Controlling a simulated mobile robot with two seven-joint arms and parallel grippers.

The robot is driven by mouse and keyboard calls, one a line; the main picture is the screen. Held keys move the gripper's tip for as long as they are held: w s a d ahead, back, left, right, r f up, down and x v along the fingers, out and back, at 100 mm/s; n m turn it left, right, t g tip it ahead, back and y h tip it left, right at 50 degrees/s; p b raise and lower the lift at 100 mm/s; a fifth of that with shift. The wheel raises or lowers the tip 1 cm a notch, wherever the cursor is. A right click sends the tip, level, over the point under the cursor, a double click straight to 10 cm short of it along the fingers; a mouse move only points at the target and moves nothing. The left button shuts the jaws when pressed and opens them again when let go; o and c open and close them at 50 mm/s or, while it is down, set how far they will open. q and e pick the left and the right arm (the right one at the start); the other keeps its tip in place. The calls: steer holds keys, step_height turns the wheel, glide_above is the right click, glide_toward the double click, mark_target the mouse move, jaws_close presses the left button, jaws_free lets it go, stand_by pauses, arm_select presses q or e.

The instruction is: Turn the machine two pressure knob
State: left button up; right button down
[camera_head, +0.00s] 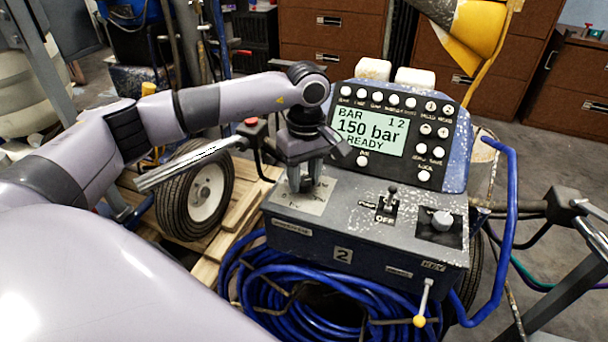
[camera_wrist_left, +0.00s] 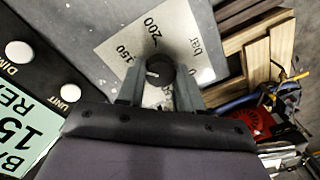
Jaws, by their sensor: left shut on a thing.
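The machine numbered 2 (camera_head: 343,254) has a grey top and a tilted panel whose display (camera_head: 370,133) reads 150 bar, READY. The black round pressure knob (camera_wrist_left: 159,70) sits on a pale dial plate (camera_wrist_left: 122,48) marked 150, 200, 0 and bar. My left gripper (camera_head: 305,184) reaches down over this plate at the left end of the machine's top. In the left wrist view its two fingers (camera_wrist_left: 160,84) are on either side of the knob, shut on it. In the head view the fingers mostly hide the knob. My right gripper is not in view.
A toggle lever marked OFF (camera_head: 388,203) and another grey knob (camera_head: 441,221) stand right of the dial. A blue hose coil (camera_head: 285,292) hangs in front. A wheel (camera_head: 203,190) and a metal handlebar (camera_head: 190,165) are at the left. Brown drawers (camera_head: 330,30) stand behind.

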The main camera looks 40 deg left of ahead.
mark_target(305, 180)
arm_select(q)
steer(key=o, duration=1)
steer(key=shift+o, duration=0.2)
steer(key=shift+w+r, duration=0.1)
steer(key=shift+r, duration=3.55)
